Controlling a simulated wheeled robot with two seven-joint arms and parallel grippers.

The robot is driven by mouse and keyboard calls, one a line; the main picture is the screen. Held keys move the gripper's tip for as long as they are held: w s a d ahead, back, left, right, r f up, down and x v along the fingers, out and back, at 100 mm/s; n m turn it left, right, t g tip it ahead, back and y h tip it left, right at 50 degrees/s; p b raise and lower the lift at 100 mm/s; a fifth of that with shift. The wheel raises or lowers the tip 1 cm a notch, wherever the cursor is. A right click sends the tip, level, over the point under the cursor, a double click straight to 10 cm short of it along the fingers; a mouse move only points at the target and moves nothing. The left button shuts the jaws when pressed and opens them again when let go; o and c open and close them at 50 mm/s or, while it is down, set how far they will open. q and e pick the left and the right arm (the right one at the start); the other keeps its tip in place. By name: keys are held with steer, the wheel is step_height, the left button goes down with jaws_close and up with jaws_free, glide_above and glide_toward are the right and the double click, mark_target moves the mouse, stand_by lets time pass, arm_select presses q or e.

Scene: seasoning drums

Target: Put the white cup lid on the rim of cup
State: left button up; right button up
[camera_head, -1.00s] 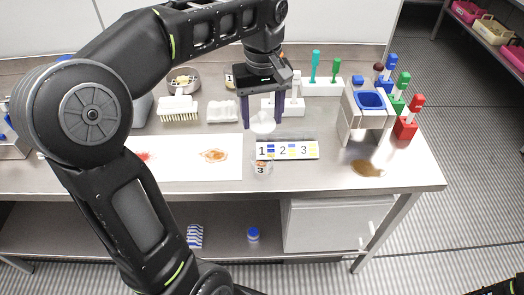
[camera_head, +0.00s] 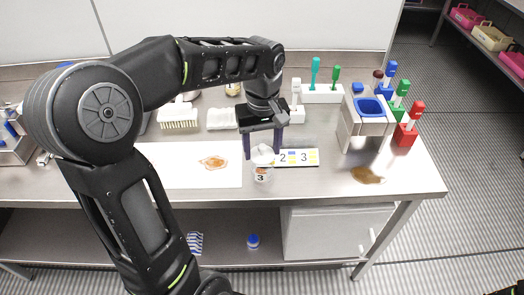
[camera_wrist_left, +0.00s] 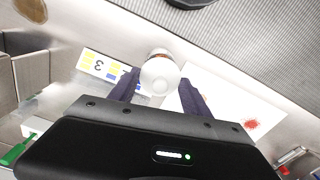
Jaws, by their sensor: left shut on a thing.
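The white cup lid (camera_head: 262,155) is held between the fingers of my left gripper (camera_head: 262,156), which is shut on it. The clear cup (camera_head: 263,176), with a "3" label, stands near the table's front edge, directly below the lid in the head view. In the left wrist view the round lid (camera_wrist_left: 159,77) sits between the dark fingers and covers much of the cup (camera_wrist_left: 158,52). I cannot tell whether the lid touches the rim.
The numbered strip (camera_head: 299,157) lies right beside the cup. A white sheet (camera_head: 190,172) with a brown stain lies to the left. A grey stand with a blue bowl (camera_head: 370,107) and coloured holders stand at the right. A brown spill (camera_head: 367,175) is in front of them.

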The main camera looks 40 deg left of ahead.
arm_select(q)
steer(key=shift+f, duration=0.95)
steer(key=shift+f, duration=0.3)
steer(key=o, duration=1.3)
